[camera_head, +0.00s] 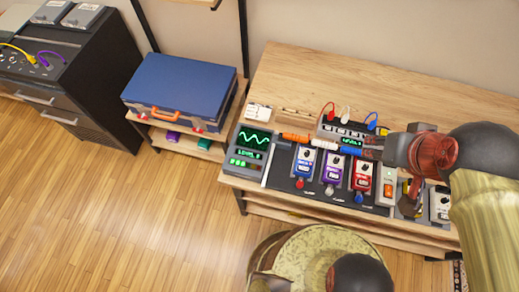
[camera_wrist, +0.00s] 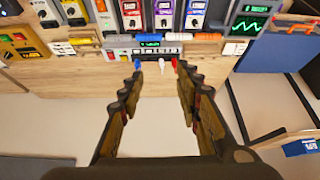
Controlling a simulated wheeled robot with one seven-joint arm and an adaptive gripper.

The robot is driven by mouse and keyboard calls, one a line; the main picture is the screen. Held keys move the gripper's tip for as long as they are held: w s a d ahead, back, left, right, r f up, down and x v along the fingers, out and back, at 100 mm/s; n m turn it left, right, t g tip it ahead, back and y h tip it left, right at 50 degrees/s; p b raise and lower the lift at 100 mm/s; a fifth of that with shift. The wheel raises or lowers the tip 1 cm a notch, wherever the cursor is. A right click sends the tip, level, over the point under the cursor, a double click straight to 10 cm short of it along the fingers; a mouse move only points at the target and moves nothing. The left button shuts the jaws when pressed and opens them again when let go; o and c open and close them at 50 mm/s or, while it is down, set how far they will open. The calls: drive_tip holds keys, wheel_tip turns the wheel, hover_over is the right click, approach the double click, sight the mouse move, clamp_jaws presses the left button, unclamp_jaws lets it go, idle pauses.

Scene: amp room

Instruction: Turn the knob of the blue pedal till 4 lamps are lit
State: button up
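The blue pedal (camera_head: 304,167) stands on the dark pedal board, leftmost of a row with a purple and a red pedal. Its dark knob (camera_head: 307,154) is on its upper part. In the wrist view the blue pedal (camera_wrist: 193,14) is at the top, cut by the frame edge. The meter box (camera_head: 250,148) left of the pedals shows a green wave, a level readout and small green lamps below; I cannot tell how many are lit. My gripper (camera_wrist: 158,72) is open and empty, apart from the knob. In the head view it is right of the blue pedal.
A box with red, white and blue plugs (camera_head: 347,132) stands behind the pedals. Orange, white and blue bars (camera_head: 325,144) lie before it. Purple (camera_head: 332,171) and red (camera_head: 362,178) pedals stand close together. A blue case (camera_head: 180,85) is on the left shelf. The rear tabletop is clear.

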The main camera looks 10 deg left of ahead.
drive_tip(key=n+g+p, duration=0.6)
drive_tip(key=p, duration=0.1)
hover_over(307, 152)
wheel_tip(307, 152, down, 24)
drive_tip(key=shift+s+d+f, duration=0.1)
drive_tip(key=shift+s+d, duration=0.05)
drive_tip(key=shift+w+b, duration=0.2)
drive_tip(key=shift+b, duration=0.1)
drive_tip(key=shift+s+f, duration=0.1)
drive_tip(key=shift+f, duration=0.2)
wheel_tip(307, 152, down, 7)
drive_tip(key=shift+r+b, duration=0.1)
drive_tip(key=shift+b, duration=0.45)
